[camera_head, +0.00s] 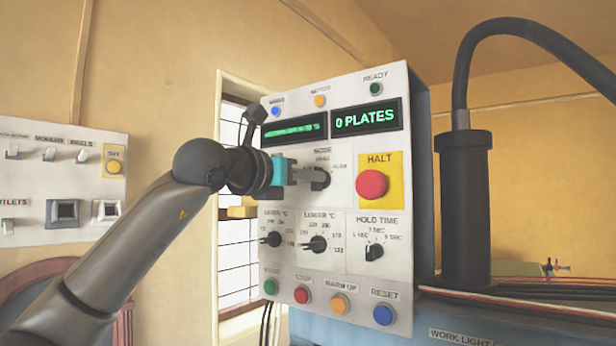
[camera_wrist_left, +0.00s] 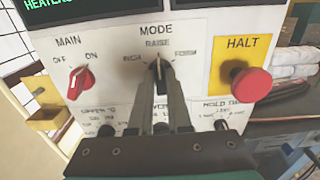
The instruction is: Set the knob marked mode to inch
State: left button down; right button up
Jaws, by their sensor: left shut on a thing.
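The mode knob (camera_wrist_left: 160,73) is a dark knob under the MODE label on the white control panel (camera_head: 345,275). In the left wrist view its pointer looks to be turned up toward the middle mark. The inch mark (camera_wrist_left: 132,58) is to its upper left and another mark is to its upper right. My left gripper (camera_wrist_left: 163,85) is shut on the knob, one finger on each side, hiding its lower part. In the head view the gripper (camera_head: 302,176) reaches the knob (camera_head: 321,179) from the left. My right gripper is not in view.
The red HALT button (camera_head: 371,184) on a yellow plate is close to the right of the knob. The red MAIN knob (camera_wrist_left: 80,82) is to its left. Temperature knobs (camera_head: 318,243) and the hold time knob (camera_head: 374,252) are below. A display reads 0 PLATES (camera_head: 366,117) above.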

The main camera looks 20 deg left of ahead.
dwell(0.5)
pick_arm(q)
jog(key=shift+a+n+b, duration=0.2)
jog(key=shift+n+b, duration=2.85)
jog(key=shift+n, duration=2.45)
jog(key=c, duration=0.9)
grip_release()
jog(key=shift+o, duration=0.2)
jog(key=b+v, duration=0.3)
jog(key=v, duration=1.2)
jog(key=shift+b, duration=0.4)
